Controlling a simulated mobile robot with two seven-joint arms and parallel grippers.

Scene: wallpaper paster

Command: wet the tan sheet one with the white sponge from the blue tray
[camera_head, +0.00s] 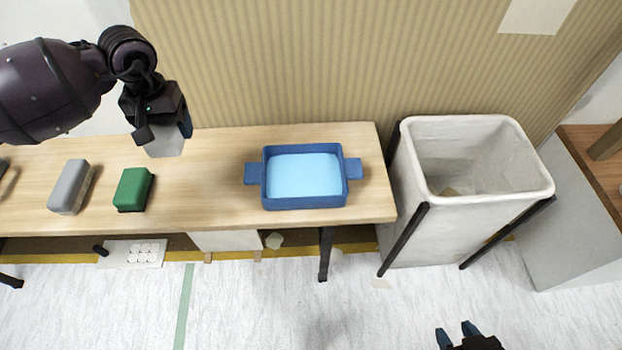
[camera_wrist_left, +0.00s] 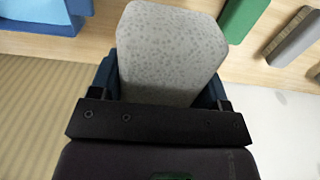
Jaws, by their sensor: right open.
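My left gripper (camera_head: 162,128) is shut on the white sponge (camera_head: 165,146), held above the left part of the wooden table. In the left wrist view the speckled white sponge (camera_wrist_left: 172,55) sits between the two fingers. The blue tray (camera_head: 304,203) with light blue liquid stands on the table to the right of the sponge; part of it also shows in the left wrist view (camera_wrist_left: 45,18). My right gripper (camera_head: 458,331) is open and empty at the bottom edge, over the floor. I cannot tell which surface is tan sheet one; a tan striped covering (camera_head: 300,60) spans the wall.
A green sponge (camera_head: 133,188) and a grey sponge (camera_head: 70,186) lie on the wooden table (camera_head: 215,185). A white bin (camera_head: 460,215) in a black frame stands right of the table. A pale sheet (camera_head: 537,14) is on the wall at upper right. The table between green sponge and tray is clear.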

